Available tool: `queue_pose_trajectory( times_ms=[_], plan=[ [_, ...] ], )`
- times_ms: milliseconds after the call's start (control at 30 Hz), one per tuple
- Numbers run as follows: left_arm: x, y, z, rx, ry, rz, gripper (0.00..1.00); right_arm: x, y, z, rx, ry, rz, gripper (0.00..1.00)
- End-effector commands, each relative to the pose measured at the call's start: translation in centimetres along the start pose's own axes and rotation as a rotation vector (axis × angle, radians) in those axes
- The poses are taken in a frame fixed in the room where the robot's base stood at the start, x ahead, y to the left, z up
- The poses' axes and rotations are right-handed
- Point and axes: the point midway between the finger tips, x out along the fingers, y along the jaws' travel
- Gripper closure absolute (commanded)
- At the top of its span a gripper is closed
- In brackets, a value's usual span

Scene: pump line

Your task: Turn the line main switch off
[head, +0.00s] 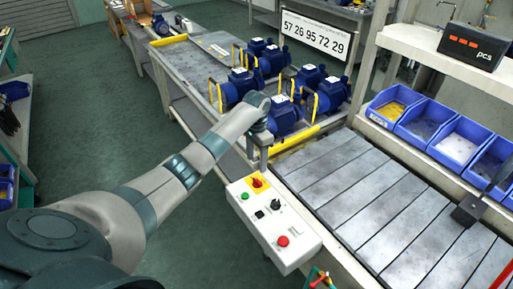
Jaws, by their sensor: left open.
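The line main switch (258,183) is a red rotary knob on a yellow plate. It sits at the top end of a white control box (283,238) fixed beside the conveyor. My left gripper (263,167) points down just above and behind the switch, close to it. It is open, with nothing seen between its fingers; I cannot tell whether it touches the knob. The knob's exact angle is too small to read. My right gripper is not in view.
The box also carries a green button (244,196), a black selector (276,204) and a red button (283,241). The slatted conveyor (345,180) lies to the right, with blue bins (457,145) beyond. Several blue pumps (284,116) stand on the bench behind.

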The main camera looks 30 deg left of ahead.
Motion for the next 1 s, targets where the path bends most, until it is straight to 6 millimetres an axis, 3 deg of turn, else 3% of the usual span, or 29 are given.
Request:
queue_pose_trajectory(
  times_ms=[200, 400, 1000],
  plan=[
    [-3.9, -0.1, 0.0, 0.001, 0.003, -0.002, 0.45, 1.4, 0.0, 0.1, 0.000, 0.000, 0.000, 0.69],
    [-6.2, -0.1, 0.0, -0.001, 0.001, -0.002, 0.45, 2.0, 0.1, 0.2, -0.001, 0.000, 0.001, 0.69],
    [-6.9, -0.1, 0.0, -0.001, 0.001, -0.001, 0.45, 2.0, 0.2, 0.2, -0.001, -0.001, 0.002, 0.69]
  ],
)
